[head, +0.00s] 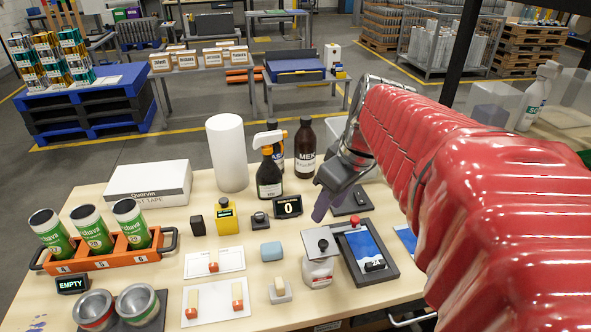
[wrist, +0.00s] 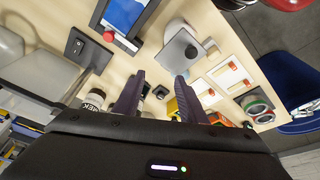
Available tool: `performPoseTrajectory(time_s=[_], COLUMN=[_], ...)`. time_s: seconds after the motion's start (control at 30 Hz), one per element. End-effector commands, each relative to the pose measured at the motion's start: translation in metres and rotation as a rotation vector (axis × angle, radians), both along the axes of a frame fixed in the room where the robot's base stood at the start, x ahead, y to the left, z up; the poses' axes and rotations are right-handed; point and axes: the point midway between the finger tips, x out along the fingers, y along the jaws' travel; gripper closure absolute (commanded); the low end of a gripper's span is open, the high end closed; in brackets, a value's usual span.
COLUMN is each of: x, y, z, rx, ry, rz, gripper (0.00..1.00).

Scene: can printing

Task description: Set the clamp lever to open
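A dark print frame (head: 390,275) with a blue panel lies on the table at right centre. A red knob (head: 355,221) stands at its far edge; it also shows in the wrist view (wrist: 108,37). This knob may be the clamp lever, but no label confirms it, and I cannot tell its setting. My gripper (head: 325,203) hangs above the table, just beyond and left of the knob, apart from it. The wrist view shows its two dark purple fingers (wrist: 160,78) spread wide with nothing between them.
A small grey plate (head: 312,241) over a white jug stands left of the frame. A black switch box (head: 352,203) lies beyond it. Bottles (head: 306,148) stand behind my gripper. An orange can rack (head: 115,258) is far left. Bare table shows at front centre.

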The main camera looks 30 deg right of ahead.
Motion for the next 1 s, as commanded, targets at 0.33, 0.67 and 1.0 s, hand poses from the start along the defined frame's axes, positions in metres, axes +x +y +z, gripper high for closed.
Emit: performPoseTrajectory(time_s=[0.33, 0.67, 1.0], x=[0.0, -0.009, -0.009], y=[-0.105, -0.154, -0.153], z=[0.0, -0.001, -0.002], rx=[0.043, 0.051, 0.051], ry=[-0.023, -0.068, -0.069], rz=[0.142, 0.227, 0.228], gripper=[0.62, 0.62, 0.62])
